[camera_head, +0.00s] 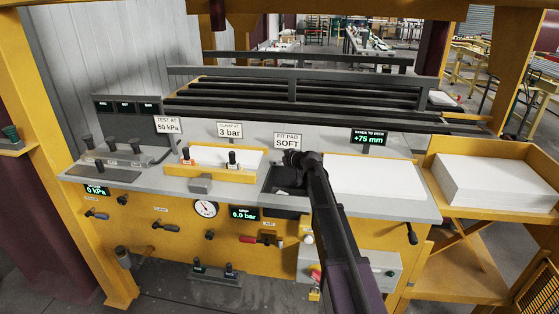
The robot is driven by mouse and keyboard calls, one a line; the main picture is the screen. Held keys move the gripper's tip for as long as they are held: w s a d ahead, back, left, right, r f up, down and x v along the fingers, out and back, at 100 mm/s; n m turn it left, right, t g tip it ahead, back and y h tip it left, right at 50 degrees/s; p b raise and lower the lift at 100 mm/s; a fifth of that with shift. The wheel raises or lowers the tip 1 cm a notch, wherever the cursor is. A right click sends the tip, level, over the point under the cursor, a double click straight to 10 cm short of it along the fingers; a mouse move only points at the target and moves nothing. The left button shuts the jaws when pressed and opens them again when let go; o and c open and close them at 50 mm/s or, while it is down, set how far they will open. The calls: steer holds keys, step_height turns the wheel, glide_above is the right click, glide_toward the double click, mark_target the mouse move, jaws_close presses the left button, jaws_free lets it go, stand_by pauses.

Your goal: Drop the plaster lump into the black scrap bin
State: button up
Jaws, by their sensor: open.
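My arm reaches in from the lower right, and my gripper (291,158) is at its far end, over the back of a dark open recess in the bench top. The gripper is open, but its fingers are small and dark here. The recess looks like the black scrap bin (284,204); my arm covers its right part. I cannot make out the plaster lump for certain. A small grey block (200,185) sits at the bench's front edge, left of the bin, and I cannot tell what it is.
A white sheet stack (375,175) lies right of my arm, and another (497,184) fills the yellow side tray. Sign cards and dark rails line the back. Levers and gauges cover the front panel.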

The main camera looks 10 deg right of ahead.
steer(key=shift+r+p, duration=0.4)
steer(key=shift+r, duration=0.25)
stand_by(0.7)
